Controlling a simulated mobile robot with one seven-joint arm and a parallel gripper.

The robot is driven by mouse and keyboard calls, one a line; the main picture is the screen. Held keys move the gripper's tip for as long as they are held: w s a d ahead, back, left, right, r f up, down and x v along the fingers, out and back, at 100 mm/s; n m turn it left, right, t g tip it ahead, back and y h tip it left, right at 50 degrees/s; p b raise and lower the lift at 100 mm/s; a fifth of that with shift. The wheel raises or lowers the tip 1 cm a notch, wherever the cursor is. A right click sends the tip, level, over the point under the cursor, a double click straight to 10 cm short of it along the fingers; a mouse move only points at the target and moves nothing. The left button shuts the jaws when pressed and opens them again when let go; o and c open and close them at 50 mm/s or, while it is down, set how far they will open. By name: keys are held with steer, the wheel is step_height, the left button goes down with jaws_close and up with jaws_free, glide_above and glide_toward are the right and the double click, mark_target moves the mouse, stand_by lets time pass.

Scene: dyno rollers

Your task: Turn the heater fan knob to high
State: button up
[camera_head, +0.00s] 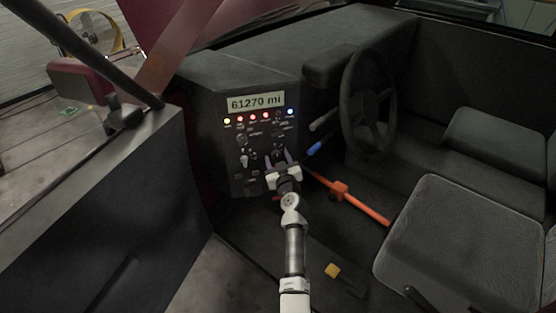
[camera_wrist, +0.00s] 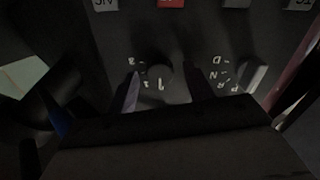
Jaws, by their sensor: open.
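A black dashboard panel (camera_head: 222,150) with knobs and lights stands in the middle of the head view. My gripper (camera_head: 278,156) is in front of its lower right part, fingers pointing at the panel. In the wrist view, a small round dark knob (camera_wrist: 159,75) with number-like marks lies between the open fingers of my gripper (camera_wrist: 162,82). Gaps show on both sides, so the fingers do not appear to grip it. I cannot read a heater fan label or the exact setting. In the head view my gripper largely hides this knob.
A second knob (camera_wrist: 256,75) with gear letters sits to the right in the wrist view, close to one finger. A red button (camera_wrist: 171,3) is at the top edge. The head view shows a steering wheel (camera_head: 368,100), a blue-tipped lever (camera_head: 314,148) and an orange bar (camera_head: 362,205) right of my arm.

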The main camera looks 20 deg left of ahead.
steer(key=c, duration=1)
steer(key=m+b, duration=0.1)
steer(key=m, duration=0.3)
steer(key=shift+m, duration=0.4)
steer(key=m, duration=1)
steer(key=shift+m+g, duration=0.3)
steer(key=m, duration=0.4)
steer(key=shift+m+y+p, duration=0.3)
steer(key=shift+m+p, duration=0.1)
